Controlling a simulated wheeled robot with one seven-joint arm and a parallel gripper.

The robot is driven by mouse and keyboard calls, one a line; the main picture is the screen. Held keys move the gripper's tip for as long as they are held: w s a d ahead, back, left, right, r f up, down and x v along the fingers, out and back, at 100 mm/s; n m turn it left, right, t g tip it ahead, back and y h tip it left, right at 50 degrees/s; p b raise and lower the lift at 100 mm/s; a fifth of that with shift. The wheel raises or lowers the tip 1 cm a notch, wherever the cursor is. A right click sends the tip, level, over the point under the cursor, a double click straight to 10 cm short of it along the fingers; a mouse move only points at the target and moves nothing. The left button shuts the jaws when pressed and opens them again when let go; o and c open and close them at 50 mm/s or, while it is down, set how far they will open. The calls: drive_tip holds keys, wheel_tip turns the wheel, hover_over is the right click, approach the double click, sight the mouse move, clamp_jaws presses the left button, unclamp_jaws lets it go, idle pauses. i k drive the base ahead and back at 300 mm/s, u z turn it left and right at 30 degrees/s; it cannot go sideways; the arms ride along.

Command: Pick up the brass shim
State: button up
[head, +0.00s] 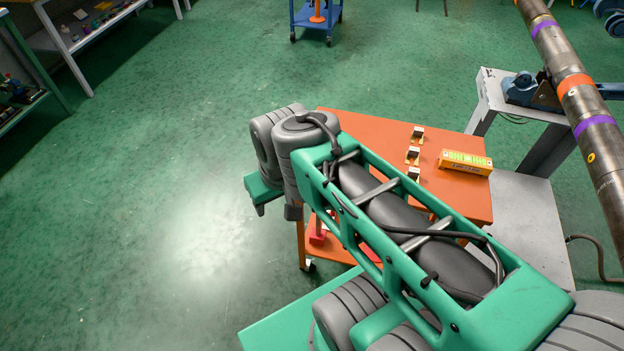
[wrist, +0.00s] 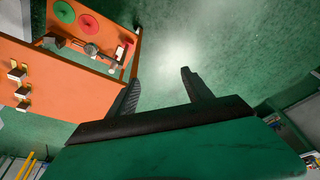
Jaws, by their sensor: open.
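Three small pieces with brass-coloured parts stand in a row on the orange cart top (head: 362,128): a far one (head: 417,132), a middle one (head: 413,154) and a near one (head: 413,174). I cannot tell which is the brass shim. In the wrist view the row shows at the left edge, with pieces at the top (wrist: 17,73), middle (wrist: 22,91) and bottom (wrist: 24,106). My gripper (wrist: 160,77) is open and empty, its fingers over green floor beside the cart, apart from the pieces. In the head view the fingers are not clearly visible.
An orange level (head: 465,162) lies right of the row. A long pipe (head: 580,100) and blue vise (head: 528,90) on a grey stand are at right. The cart's lower shelf holds a green disc (wrist: 64,12), a red disc (wrist: 90,27) and a tool. Floor at left is clear.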

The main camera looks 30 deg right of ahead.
sight(412, 152)
drive_tip(key=k, duration=0.5)
drive_tip(key=z, duration=0.6)
drive_tip(key=i, duration=0.4)
drive_tip(key=z, duration=0.9)
